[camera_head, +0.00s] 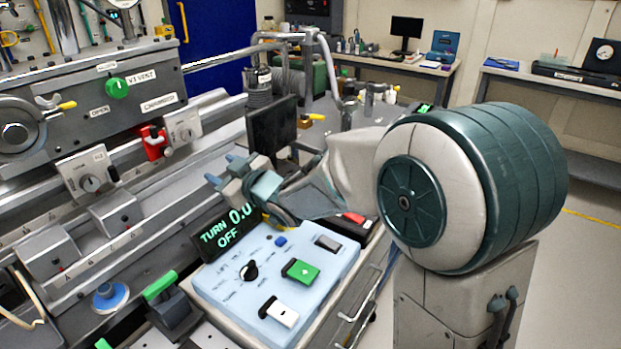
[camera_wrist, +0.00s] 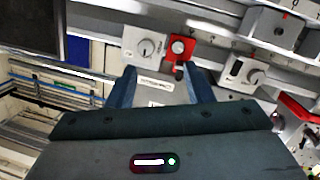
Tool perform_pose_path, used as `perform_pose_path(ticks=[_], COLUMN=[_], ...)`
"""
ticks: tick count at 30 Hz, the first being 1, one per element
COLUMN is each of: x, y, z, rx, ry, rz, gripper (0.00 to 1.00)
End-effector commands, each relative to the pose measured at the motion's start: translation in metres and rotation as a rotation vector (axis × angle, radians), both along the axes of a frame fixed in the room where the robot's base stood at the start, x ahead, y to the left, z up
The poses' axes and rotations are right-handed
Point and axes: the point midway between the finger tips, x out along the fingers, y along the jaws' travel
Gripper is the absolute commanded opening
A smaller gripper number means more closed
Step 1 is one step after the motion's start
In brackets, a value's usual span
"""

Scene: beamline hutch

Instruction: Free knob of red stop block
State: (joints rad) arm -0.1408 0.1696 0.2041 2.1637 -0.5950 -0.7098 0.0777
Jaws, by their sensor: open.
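The red stop block (camera_head: 154,142) sits on the sloping rail at the left in the head view, close against a grey block. The lower part of the block is partly close to the right finger.
Grey blocks with dials flank the red block, one marked dial block (camera_head: 88,180) at lower left and another (camera_head: 184,127) at right. A display reading OFF (camera_head: 228,235) and a pale blue control panel (camera_head: 275,285) stand below my gripper. A dark monitor (camera_head: 273,130) stands behind it.

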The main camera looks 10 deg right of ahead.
Motion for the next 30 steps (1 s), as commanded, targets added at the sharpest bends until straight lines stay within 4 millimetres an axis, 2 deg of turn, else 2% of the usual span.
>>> perform_pose_path(ticks=[1, 11, 21, 30], x=[0.0, -0.008, -0.036, -0.06], y=[-0.011, -0.076, -0.138, -0.171], z=[0.005, 0.007, 0.006, 0.003], rx=[-0.018, -0.117, -0.183, -0.208], ry=[0.02, 0.177, 0.356, 0.476], rz=[-0.036, -0.253, -0.445, -0.547], gripper=[0.47, 0.47, 0.47, 0.47])
